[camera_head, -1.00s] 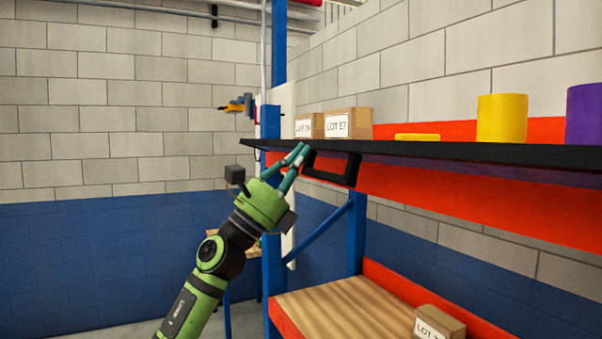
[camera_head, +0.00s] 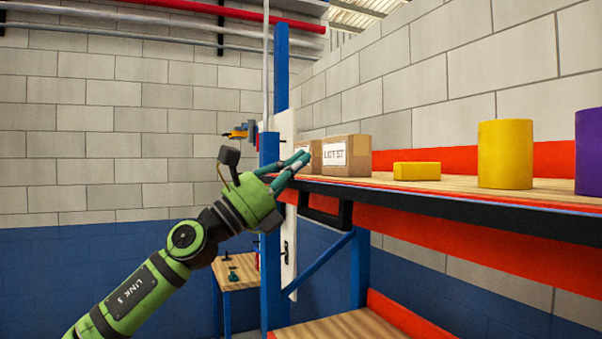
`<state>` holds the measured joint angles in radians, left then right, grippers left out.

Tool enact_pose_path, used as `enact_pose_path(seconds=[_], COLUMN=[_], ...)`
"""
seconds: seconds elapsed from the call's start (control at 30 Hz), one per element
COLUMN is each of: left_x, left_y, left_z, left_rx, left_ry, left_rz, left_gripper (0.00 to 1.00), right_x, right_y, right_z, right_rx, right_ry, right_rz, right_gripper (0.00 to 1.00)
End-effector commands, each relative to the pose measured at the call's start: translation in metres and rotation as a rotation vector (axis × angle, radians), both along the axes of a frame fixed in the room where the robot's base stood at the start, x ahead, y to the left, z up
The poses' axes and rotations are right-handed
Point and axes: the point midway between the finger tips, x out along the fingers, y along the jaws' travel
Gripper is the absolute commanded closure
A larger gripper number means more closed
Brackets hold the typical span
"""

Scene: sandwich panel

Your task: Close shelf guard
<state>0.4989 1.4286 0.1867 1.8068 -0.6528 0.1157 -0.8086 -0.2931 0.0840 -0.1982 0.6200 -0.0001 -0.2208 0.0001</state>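The shelf guard (camera_head: 465,213) is a long black strip along the front edge of the upper shelf, with a black handle (camera_head: 326,217) hanging at its left end. Whether the guard is tilted or flat I cannot tell. My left gripper (camera_head: 306,157), green with teal fingers, is at the left end of the shelf, above the handle in the picture. Its fingers come together at the tips, and no object shows between them. Whether it touches the shelf or guard is unclear. My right gripper is not in view.
On the upper shelf stand a labelled carton (camera_head: 346,157), a yellow block (camera_head: 417,171), a yellow cylinder (camera_head: 505,154) and a purple cylinder (camera_head: 589,152). A blue post (camera_head: 270,240) rises beside my gripper. A wooden lower shelf (camera_head: 330,328) and a small table (camera_head: 236,274) are below.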

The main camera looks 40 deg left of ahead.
Motion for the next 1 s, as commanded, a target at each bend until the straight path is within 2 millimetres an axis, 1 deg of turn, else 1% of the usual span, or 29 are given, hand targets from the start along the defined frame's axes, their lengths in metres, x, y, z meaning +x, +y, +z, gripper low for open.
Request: enact_pose_path(seconds=[0.1,0.2,0.27,0.4,0.5,0.8,1.0], left_x=[-0.001,-0.001,-0.001,0.0,0.0,0.0,0.0], left_y=[0.0,0.0,0.0,0.0,0.0,0.0,0.0], left_z=[0.002,0.003,0.003,0.002,0.002,0.002,0.002], left_rx=[0.0,0.0,0.0,0.0,0.0,0.001,0.0], left_ry=[-0.003,-0.004,-0.004,-0.004,-0.004,-0.005,-0.004], left_rz=[0.001,0.001,0.001,0.001,0.001,0.002,0.001], left_gripper=[1.0,1.0,1.0,1.0,1.0,1.0,1.0], right_x=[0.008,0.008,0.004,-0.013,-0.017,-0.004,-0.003], right_y=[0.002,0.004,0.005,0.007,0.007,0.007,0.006], right_z=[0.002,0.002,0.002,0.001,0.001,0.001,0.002], right_rx=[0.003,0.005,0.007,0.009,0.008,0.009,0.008], right_ry=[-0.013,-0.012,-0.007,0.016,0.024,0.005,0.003], right_rz=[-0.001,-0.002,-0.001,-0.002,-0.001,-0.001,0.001], right_gripper=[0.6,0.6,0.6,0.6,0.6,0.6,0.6])
